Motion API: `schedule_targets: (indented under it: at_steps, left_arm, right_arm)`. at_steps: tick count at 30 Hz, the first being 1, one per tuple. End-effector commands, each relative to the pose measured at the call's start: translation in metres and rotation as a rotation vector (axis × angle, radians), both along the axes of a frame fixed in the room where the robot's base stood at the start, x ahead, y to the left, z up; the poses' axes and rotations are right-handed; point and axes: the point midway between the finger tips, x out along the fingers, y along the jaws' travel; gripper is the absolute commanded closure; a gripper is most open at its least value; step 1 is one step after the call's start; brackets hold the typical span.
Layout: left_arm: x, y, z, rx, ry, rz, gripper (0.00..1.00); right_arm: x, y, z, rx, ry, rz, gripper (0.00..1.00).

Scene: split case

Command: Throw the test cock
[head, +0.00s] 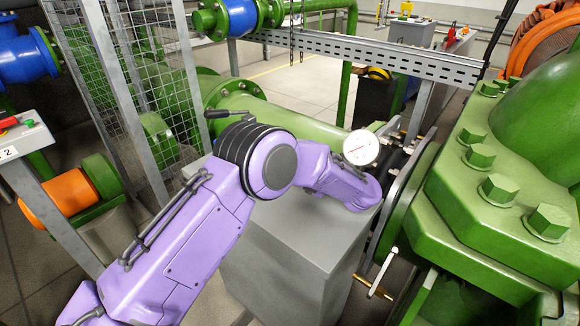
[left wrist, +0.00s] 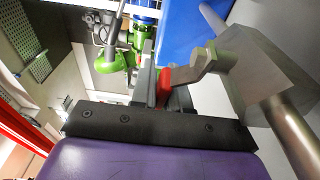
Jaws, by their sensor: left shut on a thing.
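The test cock shows in the left wrist view as a grey metal body (left wrist: 262,78) on a pipe, with a short lever (left wrist: 212,60) ending in a red grip (left wrist: 168,78). My left gripper (left wrist: 163,92) is shut on the red grip. In the head view my purple left arm reaches from the lower left to the side of the green pump casing (head: 490,190). There the gripper is mostly hidden behind my wrist and a round white gauge (head: 361,147), and the cock cannot be made out. My right gripper is in neither view.
Large bolts (head: 498,188) stand up from the casing flange. A grey plinth (head: 300,250) stands under my forearm. A mesh guard (head: 145,70) is at the left, and a slotted metal rail (head: 370,52) crosses behind. A pale-ended rod (head: 385,265) sits low beside the casing.

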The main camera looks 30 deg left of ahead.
Motion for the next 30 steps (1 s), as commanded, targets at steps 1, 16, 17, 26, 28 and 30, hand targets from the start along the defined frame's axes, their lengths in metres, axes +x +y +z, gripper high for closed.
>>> schedule_targets:
  at_steps: [1, 16, 17, 26, 28, 30]
  left_arm:
    - [-0.001, -0.001, -0.002, -0.001, 0.004, 0.005, 1.0]
    - [-0.0012, -0.0007, -0.0015, -0.001, 0.003, 0.011, 0.64]
    - [-0.0011, -0.0006, -0.0014, -0.001, 0.003, 0.011, 0.64]
    - [-0.0007, -0.0003, -0.0004, 0.0, 0.001, 0.01, 0.64]
    - [-0.0006, -0.0002, -0.0003, 0.0, 0.001, 0.01, 0.64]
    - [-0.0004, 0.0006, 0.0004, -0.001, 0.001, 0.0, 0.64]
  right_arm:
    - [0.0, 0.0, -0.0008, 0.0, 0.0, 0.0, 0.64]
    - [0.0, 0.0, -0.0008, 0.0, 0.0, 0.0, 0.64]
    - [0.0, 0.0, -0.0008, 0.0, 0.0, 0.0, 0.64]
    - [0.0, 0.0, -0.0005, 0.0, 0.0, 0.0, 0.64]
    - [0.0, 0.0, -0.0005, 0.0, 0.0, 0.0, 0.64]
    - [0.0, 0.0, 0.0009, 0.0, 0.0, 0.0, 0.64]
